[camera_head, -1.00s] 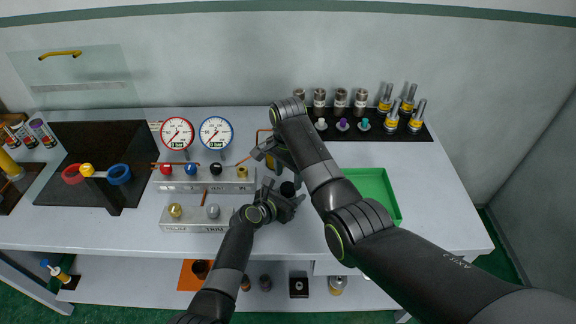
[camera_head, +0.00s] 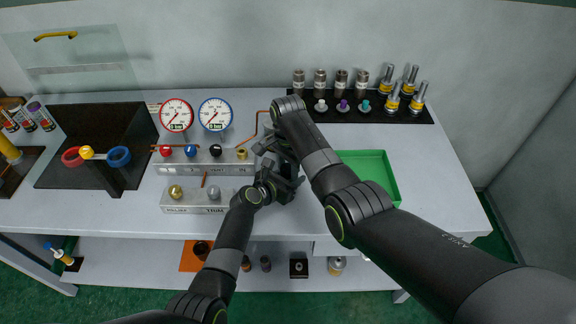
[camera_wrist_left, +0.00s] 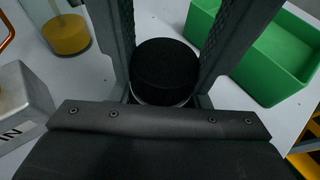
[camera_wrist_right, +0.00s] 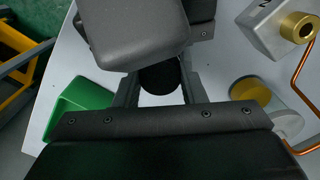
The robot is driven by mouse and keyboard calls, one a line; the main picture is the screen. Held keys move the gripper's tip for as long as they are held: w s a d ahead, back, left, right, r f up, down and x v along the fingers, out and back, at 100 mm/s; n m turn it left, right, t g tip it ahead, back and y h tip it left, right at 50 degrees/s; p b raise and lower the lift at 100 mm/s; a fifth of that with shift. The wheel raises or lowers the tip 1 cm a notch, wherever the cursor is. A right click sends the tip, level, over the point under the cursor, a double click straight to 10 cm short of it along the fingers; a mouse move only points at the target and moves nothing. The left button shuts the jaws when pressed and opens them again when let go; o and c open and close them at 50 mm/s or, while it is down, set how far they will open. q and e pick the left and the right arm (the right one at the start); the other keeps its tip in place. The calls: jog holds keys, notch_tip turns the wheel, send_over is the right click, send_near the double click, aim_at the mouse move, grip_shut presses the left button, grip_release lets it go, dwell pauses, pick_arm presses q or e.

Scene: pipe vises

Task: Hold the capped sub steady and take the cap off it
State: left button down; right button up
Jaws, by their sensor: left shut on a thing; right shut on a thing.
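The capped sub shows in the left wrist view as a black round cap (camera_wrist_left: 165,68) with a thin silvery rim (camera_wrist_left: 163,98) by the palm. It lies between the fingers of my left gripper (camera_wrist_left: 165,45), which is shut on it. My right gripper (camera_wrist_right: 158,92) is also shut on the sub; a dark round part (camera_wrist_right: 160,78) shows between its fingers. My left gripper (camera_wrist_right: 145,30) covers much of the right wrist view. In the head view my right gripper (camera_head: 273,146) and left gripper (camera_head: 288,180) meet closely and hide the sub. Which part each grips is unclear.
A green tray (camera_head: 392,172) stands right of the grippers. A valve block (camera_head: 205,170) and a lower block (camera_head: 195,205) stand to the left, with two gauges (camera_head: 215,113) behind. Several fittings (camera_head: 341,82) stand on a black mat (camera_head: 425,116) at the back.

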jog(key=n, duration=0.6)
jog(key=shift+n, duration=0.4)
jog(key=o, duration=1)
jog(key=shift+o, duration=0.3)
jog(key=shift+a+r, duration=0.1)
